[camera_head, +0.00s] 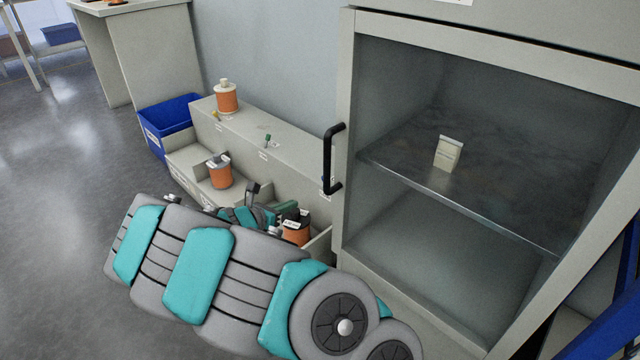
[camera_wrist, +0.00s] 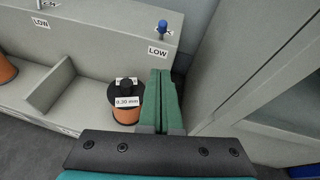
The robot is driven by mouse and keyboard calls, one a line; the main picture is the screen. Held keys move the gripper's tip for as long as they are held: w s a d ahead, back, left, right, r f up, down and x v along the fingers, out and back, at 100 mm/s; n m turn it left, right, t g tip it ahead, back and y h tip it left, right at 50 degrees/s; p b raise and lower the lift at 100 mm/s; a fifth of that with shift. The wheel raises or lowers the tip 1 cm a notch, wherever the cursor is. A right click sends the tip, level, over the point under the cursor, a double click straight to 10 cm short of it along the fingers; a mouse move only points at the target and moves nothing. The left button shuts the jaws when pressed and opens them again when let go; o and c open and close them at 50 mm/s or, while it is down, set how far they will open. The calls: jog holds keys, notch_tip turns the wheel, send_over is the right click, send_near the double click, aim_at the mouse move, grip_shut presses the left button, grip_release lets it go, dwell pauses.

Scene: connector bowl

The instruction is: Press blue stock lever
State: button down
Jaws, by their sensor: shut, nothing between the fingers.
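The blue lever (camera_wrist: 162,27) stands upright on the grey ledge in the wrist view, above a label reading LOW. In the head view only a small blue bit (camera_head: 325,180) shows at the ledge's right end, beside the cabinet handle. My gripper (camera_wrist: 161,73) is shut with its green fingers together and empty. In the wrist view its tips appear below the lever and its LOW label, apart from the lever. In the head view my gripper (camera_head: 286,207) is partly hidden by my arm, near the lower bins.
A green lever (camera_head: 267,140) and another orange spool (camera_head: 226,98) stand on the ledge. A cabinet with a black handle (camera_head: 333,160) stands close on the right. A blue bin (camera_head: 168,122) is at the far end.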

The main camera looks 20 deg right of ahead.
jog(key=r+b+x, duration=0.1)
jog(key=r+x, duration=0.1)
jog(key=x, duration=1)
jog(key=shift+w+d+r, duration=0.15)
jog(key=shift+w+d, duration=0.3)
jog(key=shift+d, duration=0.3)
jog(key=shift+r, duration=0.1)
jog(key=shift+d+r+y+p, duration=0.2)
jog(key=shift+y+p, duration=0.1)
jog(key=shift+p, duration=0.55)
